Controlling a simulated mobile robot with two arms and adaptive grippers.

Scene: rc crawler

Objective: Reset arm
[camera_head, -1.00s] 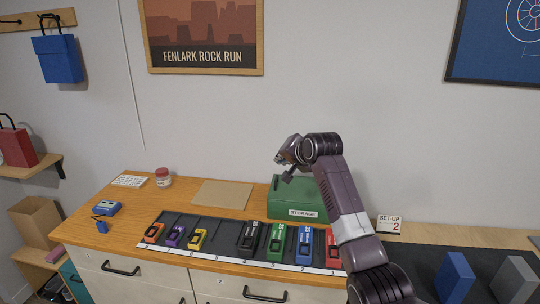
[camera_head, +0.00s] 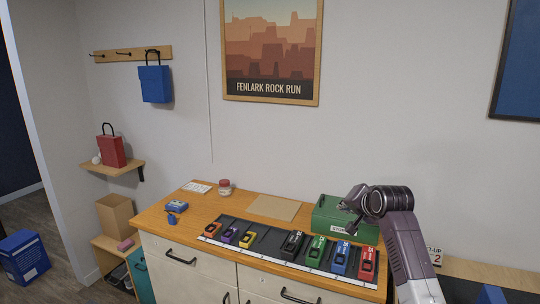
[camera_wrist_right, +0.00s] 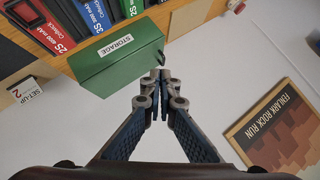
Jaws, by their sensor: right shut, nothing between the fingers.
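My right arm comes in from the lower right in the head view. Its gripper (camera_head: 352,199) is above and in front of the green storage box (camera_head: 338,214), apart from the tray. In the right wrist view the right gripper (camera_wrist_right: 161,77) has its fingertips together and empty, with the storage box (camera_wrist_right: 118,60) beyond them. My left gripper is not in view.
A dark tray (camera_head: 262,239) on the wooden counter (camera_head: 157,217) holds several coloured battery packs. A brown board (camera_head: 274,207), a red-lidded jar (camera_head: 224,188) and a small blue device (camera_head: 177,206) are also on the counter. Open air lies above it.

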